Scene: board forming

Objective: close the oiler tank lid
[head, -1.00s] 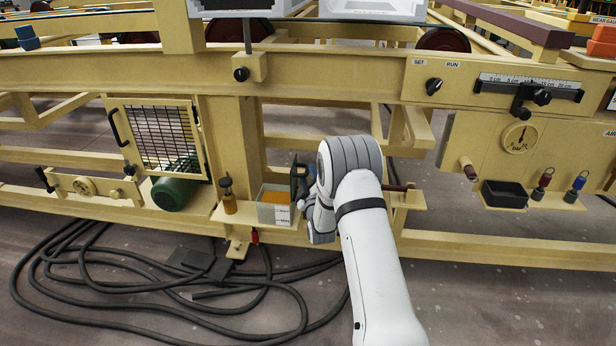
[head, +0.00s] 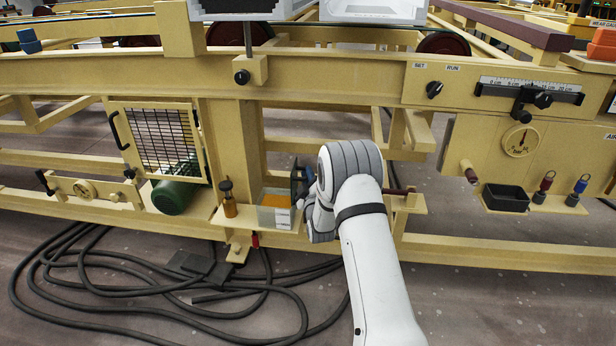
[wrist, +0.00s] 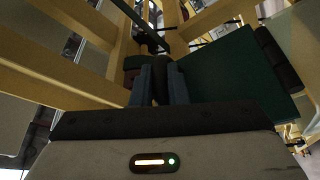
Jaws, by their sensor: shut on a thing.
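The oiler tank (head: 275,212) is a small open-topped box with orange contents, on a yellow shelf of the machine frame. Its dark green lid (wrist: 228,78) shows as a flat plate in the wrist view, right of the fingers. In the head view the lid stands raised at the tank's right side, partly hidden by my arm. My gripper (wrist: 160,85) has its two blue-grey fingers shut on a dark, rounded piece that looks like the lid's handle. In the head view my wrist (head: 318,212) is just right of the tank and hides the fingertips.
An amber bottle (head: 229,200) stands left of the tank on the same shelf. A mesh guard door (head: 160,140) and a green motor (head: 172,193) are further left. Yellow beams run above and behind. Black hoses (head: 110,290) lie on the floor. A black bin (head: 505,197) is at right.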

